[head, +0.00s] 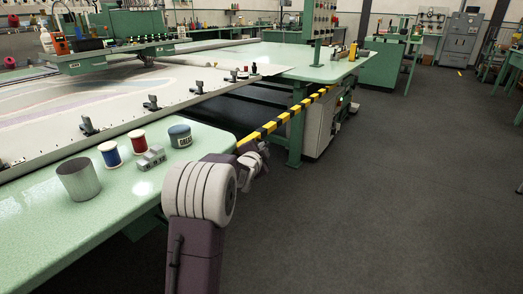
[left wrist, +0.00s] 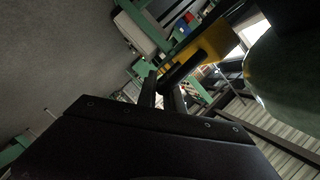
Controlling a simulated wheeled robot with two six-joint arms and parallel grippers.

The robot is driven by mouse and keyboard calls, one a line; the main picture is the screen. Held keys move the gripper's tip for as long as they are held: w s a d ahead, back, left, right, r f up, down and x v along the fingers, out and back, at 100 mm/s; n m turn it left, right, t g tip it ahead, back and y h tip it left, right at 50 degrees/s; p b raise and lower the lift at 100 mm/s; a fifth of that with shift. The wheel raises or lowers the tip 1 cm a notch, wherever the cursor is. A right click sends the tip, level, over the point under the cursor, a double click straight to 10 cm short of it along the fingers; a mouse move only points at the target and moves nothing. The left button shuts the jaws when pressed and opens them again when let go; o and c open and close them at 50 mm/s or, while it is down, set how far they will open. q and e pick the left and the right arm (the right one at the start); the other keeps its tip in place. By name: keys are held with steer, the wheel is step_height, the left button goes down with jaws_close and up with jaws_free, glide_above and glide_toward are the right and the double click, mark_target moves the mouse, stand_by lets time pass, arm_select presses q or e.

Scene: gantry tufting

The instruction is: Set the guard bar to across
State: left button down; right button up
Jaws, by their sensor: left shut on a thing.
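The guard bar (head: 287,117) has yellow and black stripes. In the head view it spans the gap between the near green table's corner and the far green table, roughly level. My left gripper (head: 257,152) is at the bar's near end, beside the table corner, partly hidden by my own wrist. In the left wrist view a yellow part of the bar (left wrist: 212,42) carries a dark handle (left wrist: 182,68). My left gripper (left wrist: 166,88) is shut on this handle. My right gripper is not in view.
The near green table (head: 40,231) holds a metal cup (head: 78,180), two thread spools, a small grey block and a tin (head: 180,136). A pale cloth frame (head: 120,95) with several black clamps lies behind. The grey floor (head: 400,180) at right is clear.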

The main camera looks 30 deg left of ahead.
arm_select(q)
steer(key=shift+s+f, duration=0.1)
steer(key=shift+f, duration=0.15)
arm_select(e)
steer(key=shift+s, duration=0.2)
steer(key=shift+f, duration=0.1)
arm_select(q)
steer(key=c, duration=1.5)
jaws_free()
steer(key=shift+s, duration=0.15)
steer(key=shift+r, duration=0.1)
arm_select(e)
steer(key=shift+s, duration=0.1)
